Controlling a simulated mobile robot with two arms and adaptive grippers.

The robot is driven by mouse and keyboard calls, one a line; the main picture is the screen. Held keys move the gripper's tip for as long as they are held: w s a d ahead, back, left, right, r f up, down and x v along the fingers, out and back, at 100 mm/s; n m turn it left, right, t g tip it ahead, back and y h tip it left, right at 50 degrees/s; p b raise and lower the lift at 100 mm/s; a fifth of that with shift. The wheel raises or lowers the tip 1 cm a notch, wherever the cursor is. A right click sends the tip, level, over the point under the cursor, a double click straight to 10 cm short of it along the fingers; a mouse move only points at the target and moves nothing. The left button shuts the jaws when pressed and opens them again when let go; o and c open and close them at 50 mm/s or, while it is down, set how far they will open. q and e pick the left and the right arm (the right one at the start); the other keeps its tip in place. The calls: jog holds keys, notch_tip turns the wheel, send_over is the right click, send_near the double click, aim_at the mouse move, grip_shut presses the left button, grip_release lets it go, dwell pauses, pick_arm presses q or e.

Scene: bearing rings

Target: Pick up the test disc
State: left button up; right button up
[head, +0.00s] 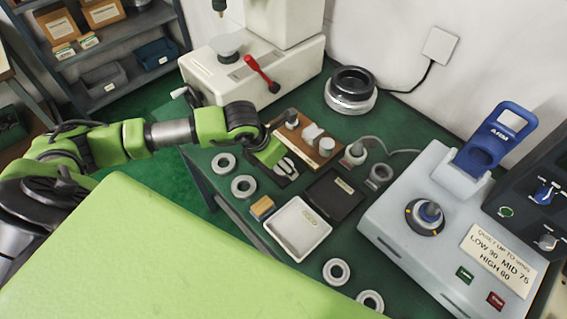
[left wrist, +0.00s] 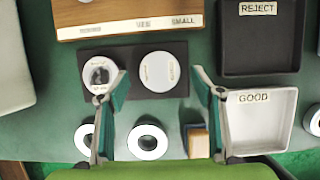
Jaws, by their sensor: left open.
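A round white disc (left wrist: 160,72) with small faint markings lies on a dark pad (left wrist: 183,53) in the left wrist view. A second round white piece (left wrist: 98,72) with a dark and grey centre lies on the same pad to its left, partly behind a finger. I cannot read which is marked as the test disc. My left gripper (left wrist: 159,88) is open, its fingers apart on either side of the plain disc. In the head view my left gripper (head: 272,154) is over the pad (head: 284,180) and hides part of it. My right gripper is not in view.
Behind the pad is a wooden block (head: 313,141) with pieces on it. A black REJECT tray (head: 336,194) and white GOOD tray (head: 298,229) are to the right. Several loose rings (head: 243,186) and a small wooden-coloured block (head: 262,207) lie nearby. A grey machine (head: 440,230) stands right.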

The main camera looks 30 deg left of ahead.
pick_arm(q)
jog(key=shift+w+f, duration=0.25)
jog(key=shift+f, duration=0.35)
jog(key=shift+r, duration=0.1)
jog(key=c, duration=1.5)
jog(key=shift+c, duration=0.2)
jog(key=shift+r, duration=0.1)
jog(key=shift+w+r, duration=0.1)
jog(key=shift+r, duration=0.15)
notch_tip(320, 180, up, 2)
jog(key=shift+r, duration=0.1)
jog(key=s+a+r+b, duration=0.5)
jog(key=s+a+r, duration=0.4)
jog(key=s+r, duration=0.1)
jog(key=shift+s+b, duration=0.35)
jog(key=shift+b, duration=0.05)
